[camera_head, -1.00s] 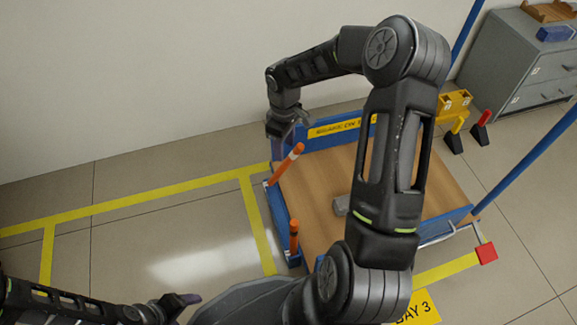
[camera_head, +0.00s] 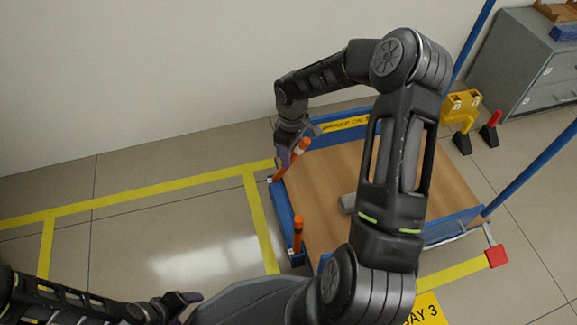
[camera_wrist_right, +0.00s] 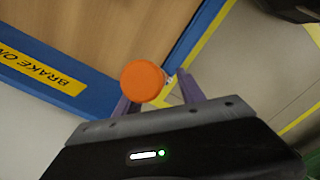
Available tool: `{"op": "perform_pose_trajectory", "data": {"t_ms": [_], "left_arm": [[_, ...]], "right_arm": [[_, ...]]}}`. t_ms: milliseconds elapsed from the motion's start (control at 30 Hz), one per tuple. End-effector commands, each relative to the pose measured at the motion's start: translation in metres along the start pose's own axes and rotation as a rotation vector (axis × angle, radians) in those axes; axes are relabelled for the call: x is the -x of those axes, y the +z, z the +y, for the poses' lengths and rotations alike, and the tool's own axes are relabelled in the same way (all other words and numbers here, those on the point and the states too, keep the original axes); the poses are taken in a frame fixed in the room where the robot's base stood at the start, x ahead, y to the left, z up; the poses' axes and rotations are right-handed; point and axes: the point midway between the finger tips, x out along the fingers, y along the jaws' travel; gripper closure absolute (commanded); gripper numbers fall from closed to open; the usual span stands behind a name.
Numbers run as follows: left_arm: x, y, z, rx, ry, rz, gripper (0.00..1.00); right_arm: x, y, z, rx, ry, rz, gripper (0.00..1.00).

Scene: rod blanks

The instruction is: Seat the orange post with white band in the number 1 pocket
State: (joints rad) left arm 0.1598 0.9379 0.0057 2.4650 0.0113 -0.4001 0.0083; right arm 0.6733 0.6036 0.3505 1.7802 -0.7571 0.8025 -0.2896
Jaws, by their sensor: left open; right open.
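Two orange posts stand at the left edge of a blue-framed cart: a far, leaning one (camera_head: 292,157) at the back corner and a near one (camera_head: 298,236). I cannot make out a white band on either. My right gripper (camera_head: 288,152) is open at the far post. In the right wrist view the post's round orange end (camera_wrist_right: 142,81) shows between the open fingers (camera_wrist_right: 157,92), nearer the left finger; its shaft is hidden behind the end. My left gripper (camera_head: 185,298) is open and empty, low at the left, away from the cart. I cannot make out a number 1 pocket.
The cart's wooden deck (camera_head: 320,185) carries a grey piece (camera_head: 348,203), partly behind my right arm. A yellow holder (camera_head: 462,104), wedge chocks (camera_head: 489,134) and a grey cabinet (camera_head: 530,70) stand at the right. The floor left of the cart is clear.

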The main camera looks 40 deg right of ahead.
Motion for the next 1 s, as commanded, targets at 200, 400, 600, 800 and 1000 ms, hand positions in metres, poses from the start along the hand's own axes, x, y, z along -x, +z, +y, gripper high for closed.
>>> {"op": "perform_pose_trajectory", "data": {"t_ms": [200,400,600,800,1000], "left_arm": [[-0.0065,-0.0011,-0.0017,0.0,0.0,0.005,0.26],[-0.0059,-0.001,-0.0015,0.0,0.0,0.005,0.26],[-0.0059,-0.0009,-0.0016,0.0,0.0,0.004,0.26],[-0.0058,-0.0008,-0.0016,0.0,0.0,0.004,0.26],[-0.0058,-0.0008,-0.0017,0.0,0.0,0.004,0.26]], "right_arm": [[-0.0125,-0.0008,-0.0001,-0.001,0.001,0.002,0.53],[-0.0119,-0.0007,0.0,-0.001,0.001,0.002,0.53],[-0.0119,-0.0007,0.0,-0.001,0.001,0.002,0.53],[-0.0118,-0.0007,0.0,-0.001,0.001,0.002,0.6],[-0.0119,-0.0007,-0.0001,-0.001,0.001,0.002,0.76]]}}
